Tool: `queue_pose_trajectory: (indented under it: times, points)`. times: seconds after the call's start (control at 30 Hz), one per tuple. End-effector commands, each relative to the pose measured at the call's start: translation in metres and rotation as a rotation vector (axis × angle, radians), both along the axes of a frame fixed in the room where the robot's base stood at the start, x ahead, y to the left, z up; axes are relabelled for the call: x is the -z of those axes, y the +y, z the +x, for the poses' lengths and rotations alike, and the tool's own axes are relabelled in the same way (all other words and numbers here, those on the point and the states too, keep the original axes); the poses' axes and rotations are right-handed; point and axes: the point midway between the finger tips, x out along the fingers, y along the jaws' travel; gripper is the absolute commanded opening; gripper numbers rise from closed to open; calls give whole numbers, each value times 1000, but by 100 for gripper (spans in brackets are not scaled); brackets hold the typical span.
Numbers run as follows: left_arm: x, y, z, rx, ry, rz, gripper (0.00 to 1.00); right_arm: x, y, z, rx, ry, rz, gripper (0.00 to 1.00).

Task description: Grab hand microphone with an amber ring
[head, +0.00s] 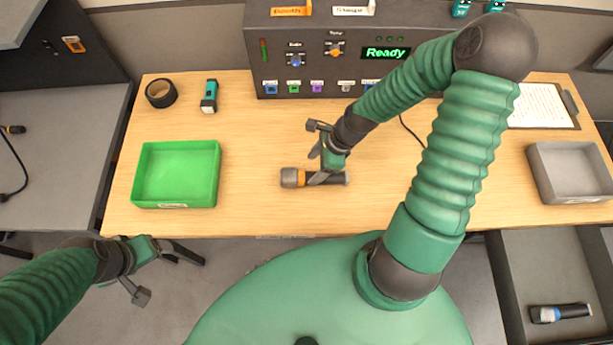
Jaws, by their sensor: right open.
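The hand microphone with an amber ring (291,178) lies on its side on the wooden table, its head to the left and its dark handle to the right. My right gripper (319,165) is open right at the microphone, with its fingers over the handle. I cannot tell whether they touch it, and part of the handle is hidden behind them. My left gripper (172,274) is open and empty, in front of the table's front edge at the lower left. A second microphone, with a blue ring (560,313), lies in the open drawer at the lower right.
A green tray (180,204) stands on the left of the table (255,215), a grey tray (570,197) on the right. A control panel (330,62) reads "Ready". The table between green tray and microphone is clear.

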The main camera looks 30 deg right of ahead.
Motion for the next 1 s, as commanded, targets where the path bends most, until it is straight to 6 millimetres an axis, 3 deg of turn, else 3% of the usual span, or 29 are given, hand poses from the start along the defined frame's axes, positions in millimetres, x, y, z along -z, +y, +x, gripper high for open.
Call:
queue_pose_trajectory:
  times: [0.33, 0.6, 1.0]
  points:
    - [5, 0, 0, 0, 0, 0, 74, 50, 13, 5, -1, 0, 0, 64]
    - [5, 0, 0, 0, 0, 0, 74, 54, 13, 7, 0, 0, -1, 63]
    - [5, 0, 0, 0, 0, 0, 74, 53, 13, 7, 0, 0, -1, 10]
